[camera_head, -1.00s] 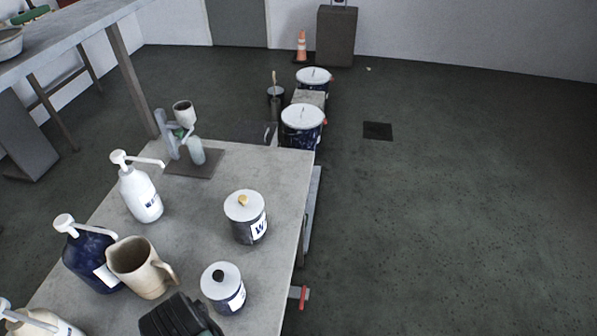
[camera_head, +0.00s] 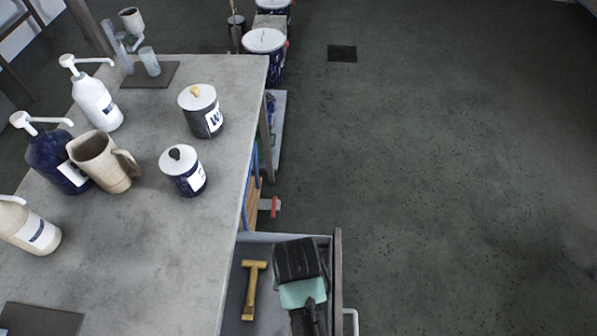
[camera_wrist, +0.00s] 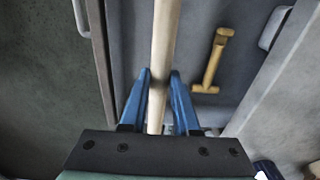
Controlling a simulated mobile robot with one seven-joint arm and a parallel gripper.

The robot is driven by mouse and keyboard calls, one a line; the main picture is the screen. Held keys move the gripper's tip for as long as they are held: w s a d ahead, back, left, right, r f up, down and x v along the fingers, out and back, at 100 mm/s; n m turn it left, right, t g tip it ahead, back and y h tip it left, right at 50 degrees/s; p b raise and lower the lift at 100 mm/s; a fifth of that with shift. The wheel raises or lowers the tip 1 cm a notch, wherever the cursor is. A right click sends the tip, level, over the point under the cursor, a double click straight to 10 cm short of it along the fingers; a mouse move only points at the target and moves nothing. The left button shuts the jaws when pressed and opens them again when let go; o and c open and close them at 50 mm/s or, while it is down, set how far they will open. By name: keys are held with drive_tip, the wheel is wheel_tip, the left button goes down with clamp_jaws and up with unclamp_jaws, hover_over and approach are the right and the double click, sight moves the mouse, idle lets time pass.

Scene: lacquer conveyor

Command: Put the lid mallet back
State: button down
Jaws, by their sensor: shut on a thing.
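My gripper (camera_wrist: 158,80) has blue fingers shut on a pale wooden handle (camera_wrist: 165,35), which appears to be the lid mallet's. Its ends are cut off or hidden, and no mallet head shows. In the head view my gripper's dark and teal body hides the fingers and the handle. It is above an open grey drawer (camera_head: 338,265) at the right edge of the workbench. A yellow-brown T-shaped wooden tool (camera_head: 251,290) lies in the drawer, left of my gripper. It also shows in the wrist view (camera_wrist: 213,65), right of the held handle and apart from it.
The workbench (camera_head: 130,235) carries two lidded canisters (camera_head: 200,110) (camera_head: 184,171), a beige jug (camera_head: 103,160) and several pump bottles (camera_head: 96,98). A red-ended lever (camera_head: 275,207) sticks out beyond the drawer. Lidded drums (camera_head: 264,42) stand farther back. The floor to the right is clear.

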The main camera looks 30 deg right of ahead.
wheel_tip(320, 180, down, 10)
drive_tip(key=shift+s+d, duration=0.1)
drive_tip(key=shift+s, duration=0.05)
idle(0.3)
drive_tip(key=shift+f+b, duration=0.1)
drive_tip(key=shift+b, duration=0.25)
drive_tip(key=c, duration=0.7)
unclamp_jaws()
drive_tip(key=shift+o, duration=0.2)
drive_tip(key=r, duration=0.4)
drive_tip(key=r+p, duration=0.1)
drive_tip(key=r, duration=0.7)
drive_tip(key=shift+s+r, duration=0.1)
drive_tip(key=shift+s, duration=0.15)
